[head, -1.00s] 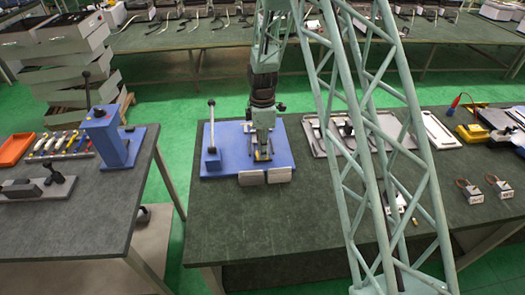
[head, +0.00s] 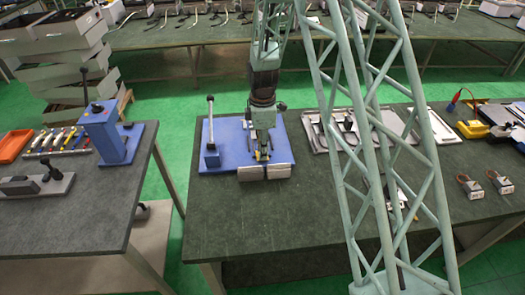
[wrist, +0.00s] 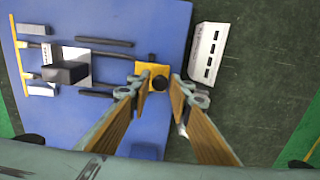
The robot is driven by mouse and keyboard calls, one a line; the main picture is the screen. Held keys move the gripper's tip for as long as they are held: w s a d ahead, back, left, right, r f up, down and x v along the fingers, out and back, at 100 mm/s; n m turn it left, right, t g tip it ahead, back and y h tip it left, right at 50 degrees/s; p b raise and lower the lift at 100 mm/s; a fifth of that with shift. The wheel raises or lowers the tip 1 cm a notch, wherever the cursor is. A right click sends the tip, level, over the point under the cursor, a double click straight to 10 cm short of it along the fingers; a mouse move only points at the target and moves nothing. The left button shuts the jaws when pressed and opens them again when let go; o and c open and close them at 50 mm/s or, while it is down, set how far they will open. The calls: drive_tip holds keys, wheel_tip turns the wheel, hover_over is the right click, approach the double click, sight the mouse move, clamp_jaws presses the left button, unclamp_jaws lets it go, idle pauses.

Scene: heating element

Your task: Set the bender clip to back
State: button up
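The bender is a blue base plate (head: 222,166) on the middle table, with an upright lever (head: 210,125) at its left. My gripper (head: 262,158) is low over the plate's front part, and it also shows in the wrist view (wrist: 159,95). Its two fingers are apart. A small yellow block (wrist: 144,78) with a dark round knob (wrist: 159,83) lies between the fingertips in the wrist view; I cannot tell whether they touch it. I cannot tell for sure which part is the clip. In the head view my gripper hides most of the yellow block.
Two grey pads (head: 251,173) stand at the plate's front edge, close to my gripper. A black block on a white base (wrist: 68,72) and dark bars lie on the plate. A grey tray (head: 318,140) is to the right.

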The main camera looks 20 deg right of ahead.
drive_tip(key=shift+o, duration=1.1)
drive_tip(key=shift+r, duration=0.1)
wheel_tip(320, 180, up, 12)
idle(0.4)
